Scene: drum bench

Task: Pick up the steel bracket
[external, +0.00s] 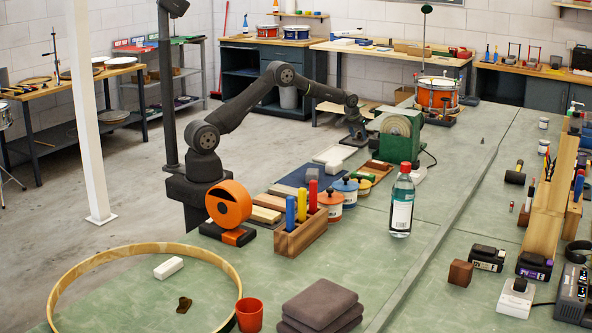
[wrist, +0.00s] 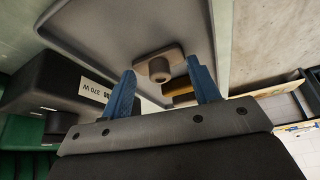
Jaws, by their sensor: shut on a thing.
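My gripper (external: 357,135) is at the far end of the bench, beside the green grinder. In the external view the piece is too small to make out at my gripper.
The green grinder (external: 402,130) stands close to the right of my gripper; its black motor housing (wrist: 60,85) fills the wrist view's left. An orange drum (external: 437,95) is behind. Lidded pots (external: 345,190), a bottle (external: 401,205) and a wooden block rack (external: 300,235) stand nearer.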

